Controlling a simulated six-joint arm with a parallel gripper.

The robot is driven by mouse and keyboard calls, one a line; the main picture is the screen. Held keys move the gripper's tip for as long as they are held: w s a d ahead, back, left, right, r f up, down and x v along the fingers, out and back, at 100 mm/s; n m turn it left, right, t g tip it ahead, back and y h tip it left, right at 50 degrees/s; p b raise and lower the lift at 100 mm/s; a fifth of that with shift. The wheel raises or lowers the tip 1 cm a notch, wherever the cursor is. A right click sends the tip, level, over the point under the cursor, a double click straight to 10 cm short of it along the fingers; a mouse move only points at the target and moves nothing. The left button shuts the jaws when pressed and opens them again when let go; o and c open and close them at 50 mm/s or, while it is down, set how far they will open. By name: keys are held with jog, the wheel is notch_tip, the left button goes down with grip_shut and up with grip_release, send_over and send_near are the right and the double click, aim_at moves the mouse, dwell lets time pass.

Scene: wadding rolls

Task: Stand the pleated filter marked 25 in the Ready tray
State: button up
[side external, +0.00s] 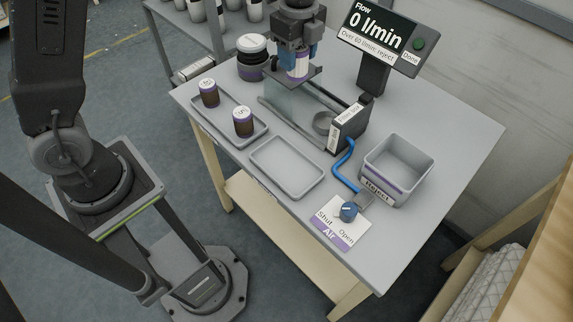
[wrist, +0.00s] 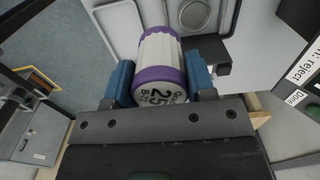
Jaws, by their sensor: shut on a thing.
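The pleated filter marked 25 (wrist: 159,62) is white and pleated with purple end bands. My gripper (wrist: 160,80) is shut on it, with a blue finger on each side. In the side view the filter (side external: 298,66) is held upright below my gripper (side external: 298,52), above the back of the table near the clear-fronted test fixture (side external: 290,105). An empty grey tray (side external: 287,195) lies at the table's front. A second tray (side external: 228,138) to its left holds two brown filters (side external: 208,95) (side external: 243,123) standing upright. I cannot read which tray is Ready.
A Reject bin (side external: 414,158) stands at the right. The air knob (side external: 349,211) sits on a Shut/Open plate in front, with a blue hose (side external: 343,172). The flow display (side external: 383,35) reads 0 l/min.

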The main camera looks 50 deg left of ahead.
jog(key=s+a+f, duration=0.1)
jog(key=s+a, duration=0.3)
jog(key=s, duration=0.7)
jog(key=d+f, duration=0.3)
jog(key=f, duration=0.1)
jog(key=d+f, duration=0.4)
jog(key=w+d+f, duration=0.1)
jog(key=d+f, duration=0.3)
jog(key=shift+d, duration=0.15)
jog(key=shift+f, duration=2)
jog(key=shift+f, duration=0.1)
jog(key=o, duration=1)
